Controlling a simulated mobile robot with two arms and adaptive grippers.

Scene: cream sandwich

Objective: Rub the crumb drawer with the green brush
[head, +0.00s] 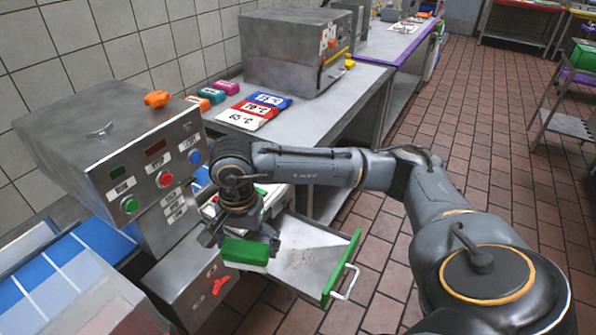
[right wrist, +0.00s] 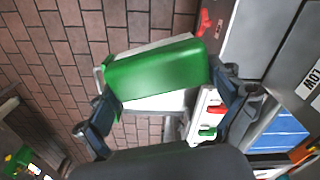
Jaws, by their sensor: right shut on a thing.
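The crumb drawer (head: 318,262) is pulled out of the machine in the head view. It is a metal tray with a green front edge and a pale handle, and faint brownish specks show on its floor. My right gripper (head: 241,240) is shut on the green brush (head: 245,254), a green block with a white underside. The brush is at the drawer's left, inner end; I cannot tell whether it touches the floor. In the right wrist view, the green brush (right wrist: 158,72) lies between both fingers and hides much of what is beyond. My left gripper is not in view.
The machine (head: 120,150) with buttons stands at the left, with a red knob (head: 221,284) beside the drawer. A blue belt (head: 60,265) is at lower left. A bench behind holds temperature cards (head: 255,108) and a metal box (head: 300,50).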

